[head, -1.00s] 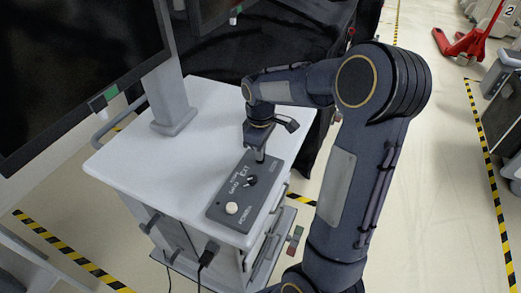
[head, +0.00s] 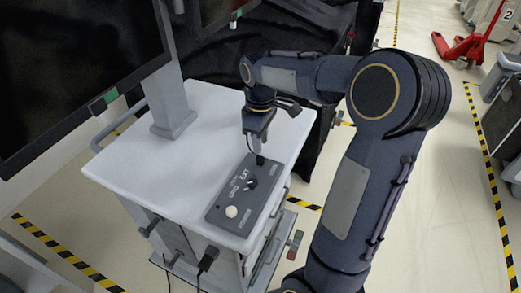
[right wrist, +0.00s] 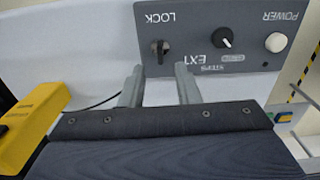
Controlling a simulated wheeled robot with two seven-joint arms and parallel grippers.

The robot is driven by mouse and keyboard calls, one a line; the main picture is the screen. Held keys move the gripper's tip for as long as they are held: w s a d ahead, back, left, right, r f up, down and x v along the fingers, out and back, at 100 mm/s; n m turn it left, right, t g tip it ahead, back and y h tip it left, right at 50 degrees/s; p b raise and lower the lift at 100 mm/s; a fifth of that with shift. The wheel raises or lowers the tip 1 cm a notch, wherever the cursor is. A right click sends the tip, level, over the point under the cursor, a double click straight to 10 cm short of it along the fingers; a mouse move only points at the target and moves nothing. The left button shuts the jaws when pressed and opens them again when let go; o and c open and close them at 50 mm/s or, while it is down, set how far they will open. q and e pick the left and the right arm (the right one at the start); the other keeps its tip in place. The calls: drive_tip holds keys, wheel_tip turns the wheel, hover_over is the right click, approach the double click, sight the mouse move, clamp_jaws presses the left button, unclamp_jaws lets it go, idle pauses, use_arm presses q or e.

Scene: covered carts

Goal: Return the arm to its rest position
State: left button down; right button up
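My right gripper (head: 259,155) is above the far end of a dark grey control panel (head: 222,213) on the white cart top (head: 190,150). In the right wrist view its two grey fingers (right wrist: 160,82) are apart with nothing between them. A dark LOCK switch (right wrist: 160,50) stands just beyond the fingertips. The black EXT knob (right wrist: 225,38) and the white POWER button (right wrist: 276,42) are beside it; the head view also shows the knob (head: 251,184) and the button (head: 231,212). In the head view the gripper hides the switch. My left gripper is not in view.
A monitor (head: 70,70) on a grey post (head: 170,105) stands at the cart's left. A black-covered cart (head: 290,30) is behind. A red pallet jack (head: 465,45) is far right. A yellow object (right wrist: 35,125) shows in the wrist view.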

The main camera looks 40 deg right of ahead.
drive_tip(key=shift+r, duration=1.15)
